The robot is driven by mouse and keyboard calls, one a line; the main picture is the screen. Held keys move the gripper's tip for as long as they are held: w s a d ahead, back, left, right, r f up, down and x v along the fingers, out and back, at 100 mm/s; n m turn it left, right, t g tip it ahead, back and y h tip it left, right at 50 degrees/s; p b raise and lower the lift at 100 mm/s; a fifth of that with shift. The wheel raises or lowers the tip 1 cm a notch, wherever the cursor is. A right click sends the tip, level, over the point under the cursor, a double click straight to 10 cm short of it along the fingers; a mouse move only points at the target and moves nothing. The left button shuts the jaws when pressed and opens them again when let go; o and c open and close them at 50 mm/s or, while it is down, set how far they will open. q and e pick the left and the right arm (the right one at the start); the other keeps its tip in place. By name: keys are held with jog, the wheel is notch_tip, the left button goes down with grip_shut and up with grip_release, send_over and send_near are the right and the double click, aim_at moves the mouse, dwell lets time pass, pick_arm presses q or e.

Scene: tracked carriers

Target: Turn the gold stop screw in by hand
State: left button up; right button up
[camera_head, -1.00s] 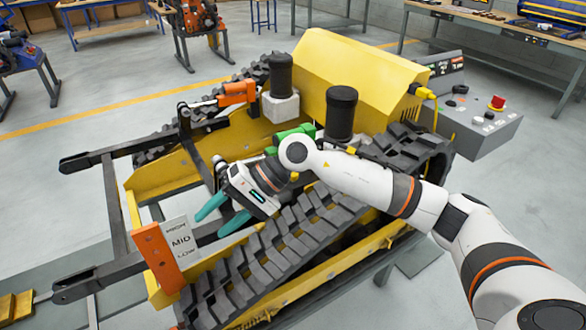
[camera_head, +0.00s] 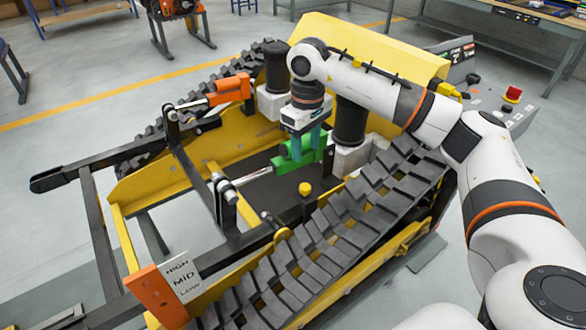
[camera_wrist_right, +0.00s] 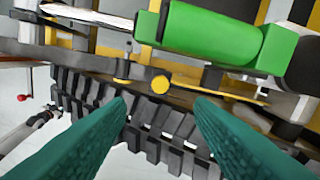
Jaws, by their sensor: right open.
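The gold stop screw (camera_head: 305,188) shows as a small round yellow head, standing upright on a dark block between the tracks in the head view. It also shows in the right wrist view (camera_wrist_right: 160,84), centred a little beyond the fingertips. My right gripper (camera_head: 302,152) has teal fingers pointing down, beside the green cylinder (camera_head: 290,165) and behind the screw. In the right wrist view the fingers (camera_wrist_right: 160,103) are spread wide with nothing between them. The screw appears clear of both fingers. My left gripper is not in view.
The green cylinder (camera_wrist_right: 225,38) lies close to the screw, with a bright rod. Black posts (camera_head: 350,120) and a yellow cover (camera_head: 360,60) stand behind. The track (camera_head: 320,235) runs in front. A HIGH/MID/LOW plate (camera_head: 181,282) is at front left. A control box (camera_head: 510,118) is right.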

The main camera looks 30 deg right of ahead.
send_over(305, 186)
jog(key=f, duration=0.5)
jog(key=shift+s+f+p, duration=0.2)
jog(key=shift+f+p, duration=0.05)
jog(key=shift+p, duration=0.15)
notch_tip(305, 186, down, 5)
jog(key=shift+w+f+p, duration=0.15)
jog(key=shift+p, duration=0.2)
jog(key=shift+f, duration=0.45)
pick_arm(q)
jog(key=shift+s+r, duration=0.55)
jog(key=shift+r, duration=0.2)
pick_arm(e)
jog(key=c, duration=1)
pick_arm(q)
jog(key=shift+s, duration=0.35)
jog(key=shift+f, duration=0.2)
